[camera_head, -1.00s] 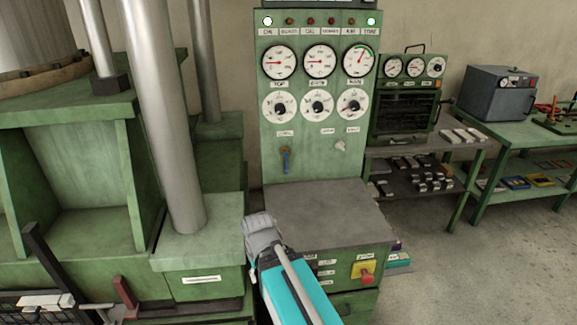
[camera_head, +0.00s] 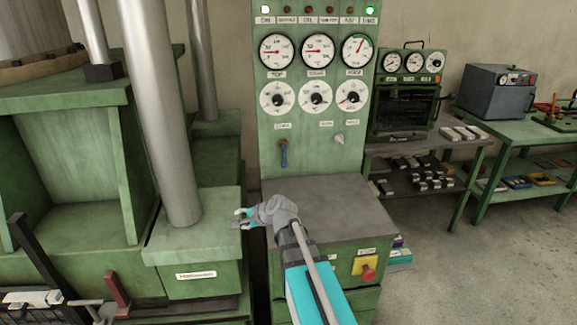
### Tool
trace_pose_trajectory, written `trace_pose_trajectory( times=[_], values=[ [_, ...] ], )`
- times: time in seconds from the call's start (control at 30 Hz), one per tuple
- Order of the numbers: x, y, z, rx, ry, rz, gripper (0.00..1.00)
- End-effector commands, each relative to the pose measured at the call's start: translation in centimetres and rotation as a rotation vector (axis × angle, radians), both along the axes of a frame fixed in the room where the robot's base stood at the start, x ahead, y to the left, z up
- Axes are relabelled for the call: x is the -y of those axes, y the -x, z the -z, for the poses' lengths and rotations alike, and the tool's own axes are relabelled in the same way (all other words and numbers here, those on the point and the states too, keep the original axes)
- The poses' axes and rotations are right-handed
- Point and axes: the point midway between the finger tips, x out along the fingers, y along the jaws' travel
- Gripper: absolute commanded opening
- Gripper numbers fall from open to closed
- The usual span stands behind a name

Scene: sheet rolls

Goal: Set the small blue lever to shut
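The small blue lever (camera_head: 284,155) is on the lower left of the green control panel (camera_head: 350,150). It hangs straight down from its pivot, below a small label too blurred to read. My gripper (camera_head: 238,218) points left, lower than the lever and to its left, in front of the panel and near the edge of the green press base. Its two fingers look spread with nothing between them. It is apart from the lever, and nothing hides the lever.
A pale knob (camera_head: 338,139) sits right of the lever. Gauges and dials fill the panel above. A grey desk top (camera_head: 335,205) juts out below, with a red button (camera_head: 368,273) on its front. A thick steel column (camera_head: 158,120) stands at left.

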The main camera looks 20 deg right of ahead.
Motion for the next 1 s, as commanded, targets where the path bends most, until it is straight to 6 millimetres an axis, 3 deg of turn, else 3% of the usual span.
trace_pose_trajectory(
  times=[0.1, 0.3, 0.5, 0.6, 0.77, 1.0],
  values=[
    [3.6, -3.5, -0.8, 0.047, -0.257, 0.223, 0.54],
    [11.3, -7.5, -3.0, 0.115, -0.737, 0.573, 0.54],
    [18.8, -9.0, -4.1, 0.168, -1.156, 0.823, 0.54],
    [21.4, -9.2, -4.4, 0.183, -1.298, 0.896, 0.54],
    [23.5, -9.2, -4.5, 0.197, -1.412, 0.952, 0.54],
    [23.7, -9.1, -4.6, 0.197, -1.428, 0.958, 0.54]
  ],
)
